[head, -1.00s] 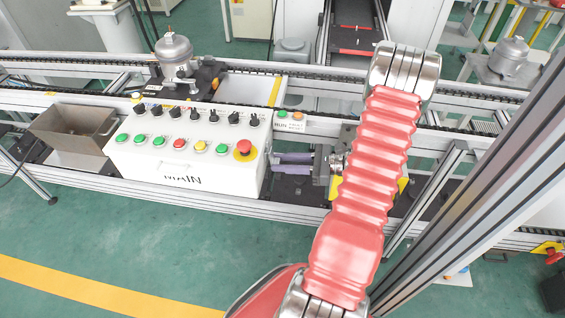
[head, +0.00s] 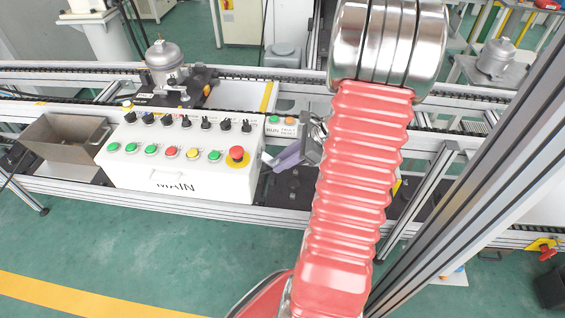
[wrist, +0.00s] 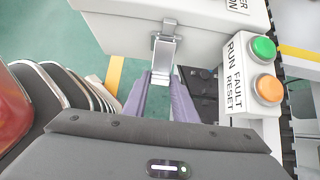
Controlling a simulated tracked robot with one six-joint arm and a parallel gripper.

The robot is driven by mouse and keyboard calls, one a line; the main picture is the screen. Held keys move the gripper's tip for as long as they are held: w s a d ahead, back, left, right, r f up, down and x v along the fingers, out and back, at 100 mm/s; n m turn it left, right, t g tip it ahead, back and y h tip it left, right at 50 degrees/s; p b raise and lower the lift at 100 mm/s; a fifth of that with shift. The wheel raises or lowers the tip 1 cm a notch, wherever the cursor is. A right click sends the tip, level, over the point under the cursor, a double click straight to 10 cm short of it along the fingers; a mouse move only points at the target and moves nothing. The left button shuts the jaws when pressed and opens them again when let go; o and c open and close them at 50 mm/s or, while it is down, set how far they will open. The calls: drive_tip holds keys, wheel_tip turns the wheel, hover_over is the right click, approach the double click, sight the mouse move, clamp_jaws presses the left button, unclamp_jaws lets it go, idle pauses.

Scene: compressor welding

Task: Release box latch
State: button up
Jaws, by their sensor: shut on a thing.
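The white control box marked MAIN (head: 180,172) stands on the rail frame in the head view. In the wrist view its side wall (wrist: 125,35) carries a silver metal latch (wrist: 164,52) with a hinged plate hanging out toward me. My gripper (wrist: 161,82) has two purple fingers, one on each side of the plate's lower end, shut on it. In the head view my gripper (head: 268,160) is tilted beside the box's right side. The latch is not visible there, and the fingertip contact is small and partly hidden.
A small RUN/FAULT RESET box (wrist: 240,75) with green and orange buttons is close to the right of the fingers. Buttons and knobs, including a red emergency stop (head: 236,154), cover the control box top. An aluminium post (head: 470,190) stands right of my arm.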

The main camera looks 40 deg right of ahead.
drive_tip(key=shift+w+r+g+h, duration=0.15)
drive_tip(key=shift+r+g+h, duration=0.7)
drive_tip(key=shift+g, duration=0.2)
drive_tip(key=shift+w+r+g+h, duration=0.15)
drive_tip(key=shift+r+g+h, duration=0.65)
drive_tip(key=shift+g, duration=0.25)
drive_tip(key=o, duration=1)
drive_tip(key=shift+s+f, duration=0.1)
drive_tip(key=shift+o, duration=0.2)
wheel_tip(320, 180, up, 13)
hover_over(279, 161)
drive_tip(key=s+d, duration=0.3)
drive_tip(key=shift+s+a, duration=0.1)
